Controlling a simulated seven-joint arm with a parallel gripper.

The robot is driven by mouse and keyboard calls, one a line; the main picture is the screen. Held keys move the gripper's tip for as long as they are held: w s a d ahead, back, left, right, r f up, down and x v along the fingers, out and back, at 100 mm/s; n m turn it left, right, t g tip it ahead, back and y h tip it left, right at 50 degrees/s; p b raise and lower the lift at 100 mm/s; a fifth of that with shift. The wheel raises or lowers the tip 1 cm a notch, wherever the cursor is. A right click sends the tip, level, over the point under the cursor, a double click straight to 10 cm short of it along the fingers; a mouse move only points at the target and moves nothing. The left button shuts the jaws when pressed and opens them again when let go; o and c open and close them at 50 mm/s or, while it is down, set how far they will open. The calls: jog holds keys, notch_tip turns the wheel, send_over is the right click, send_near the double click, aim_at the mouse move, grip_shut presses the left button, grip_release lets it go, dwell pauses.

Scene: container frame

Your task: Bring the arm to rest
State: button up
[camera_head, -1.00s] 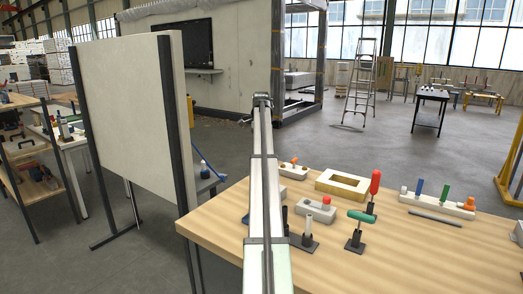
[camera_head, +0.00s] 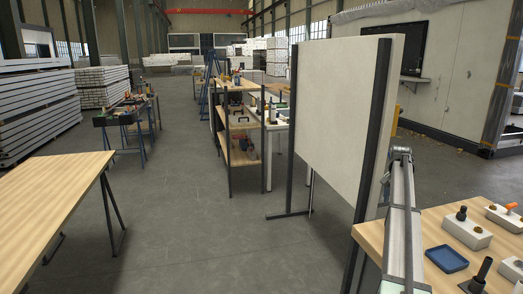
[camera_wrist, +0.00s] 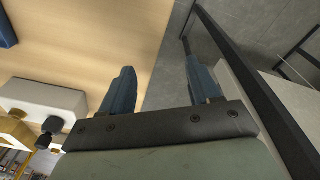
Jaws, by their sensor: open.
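In the wrist view, my gripper (camera_wrist: 161,78) is open, with its two blue-grey fingers apart and nothing between them. The tabletop edge and grey floor show beyond the fingers. In the head view, my pale arm link (camera_head: 402,225) rises at the right, between the upright panel and the workbench. My fingers cannot be made out in that view.
The workbench (camera_head: 386,237) at right holds a blue tray (camera_head: 447,258), a white block with a black knob (camera_head: 467,232) and other parts. A white panel (camera_head: 339,118) in a dark frame stands close to my arm. Open floor (camera_head: 190,210) lies left of it.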

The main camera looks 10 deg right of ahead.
jog(key=w+a+f+n, duration=0.3)
jog(key=a+f+n, duration=0.15)
jog(key=a, duration=0.35)
jog(key=w+a+f+n+h, duration=0.1)
jog(key=w+a+f+n, duration=0.2)
jog(key=a+f, duration=0.35)
jog(key=w+a+f+n, duration=0.2)
jog(key=a+f+n, duration=0.2)
jog(key=a, duration=0.6)
jog(key=s+a+f+n, duration=0.4)
jog(key=a+f, duration=0.8)
jog(key=a, duration=0.1)
jog(key=s+a+f+g+y, duration=0.1)
jog(key=s+a+f+g, duration=0.1)
jog(key=s+a+f, duration=0.75)
jog(key=s+a+f+g+y, duration=0.1)
jog(key=s+a+f, duration=0.3)
jog(key=s+f, duration=0.9)
jog(key=s+a+f+m+g, duration=0.1)
jog(key=s+a+f, duration=0.1)
jog(key=s, duration=0.8)
jog(key=s+a+f+m+g, duration=0.1)
jog(key=s+a, duration=0.2)
jog(key=s, duration=0.8)
jog(key=s+a+f+m+g, duration=0.1)
jog(key=s+a+f+g, duration=0.1)
jog(key=s, duration=0.8)
jog(key=shift+s+a+f, duration=0.2)
jog(key=shift+a+f, duration=0.1)
jog(key=shift+f, duration=0.05)
